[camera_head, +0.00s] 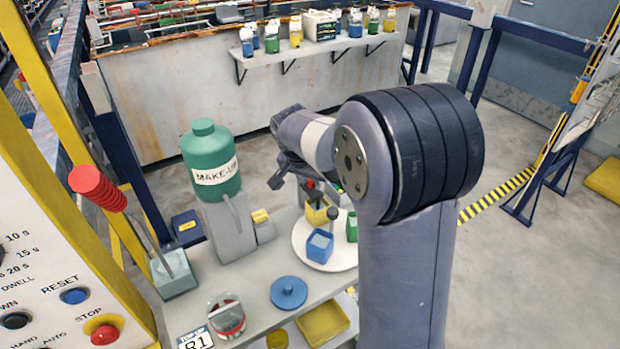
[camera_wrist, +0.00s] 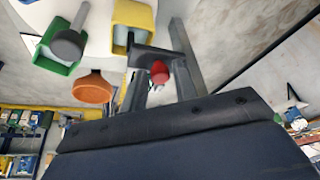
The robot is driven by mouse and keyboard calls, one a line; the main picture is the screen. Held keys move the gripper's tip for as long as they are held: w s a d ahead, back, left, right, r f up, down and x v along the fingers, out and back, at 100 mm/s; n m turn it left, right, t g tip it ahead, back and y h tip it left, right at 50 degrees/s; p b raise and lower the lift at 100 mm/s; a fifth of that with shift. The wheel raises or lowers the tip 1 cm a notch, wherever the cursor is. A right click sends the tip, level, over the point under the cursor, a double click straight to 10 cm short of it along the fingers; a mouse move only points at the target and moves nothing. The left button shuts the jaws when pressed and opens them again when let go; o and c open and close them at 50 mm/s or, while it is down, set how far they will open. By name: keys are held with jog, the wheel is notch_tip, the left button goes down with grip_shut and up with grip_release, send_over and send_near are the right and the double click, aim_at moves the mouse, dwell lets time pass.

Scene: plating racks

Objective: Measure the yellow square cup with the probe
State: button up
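In the wrist view the yellow cup (camera_wrist: 134,22) is at the top, just beyond my gripper (camera_wrist: 160,52). My gripper appears shut on a dark grey piece with a red knob, which looks like the probe (camera_wrist: 160,71). Its front end is close to the yellow cup; I cannot tell whether it touches or enters. A grey round-headed piece (camera_wrist: 68,44) overlaps the green cup (camera_wrist: 57,52) in the wrist view.
A green MAKE-UP bottle (camera_head: 211,160) on a grey stand is left of the plate. A blue round lid (camera_head: 289,292) and a red-and-grey dial (camera_head: 227,317) lie on the bench front. An orange round piece (camera_wrist: 94,88) shows in the wrist view.

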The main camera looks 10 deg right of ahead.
jog(key=shift+c, duration=0.5)
grip_shut()
jog(key=shift+w+r+p, duration=0.1)
jog(key=shift+r+p, duration=1.25)
jog(key=shift+r, duration=1.7)
jog(key=shift+o, duration=0.5)
grip_release()
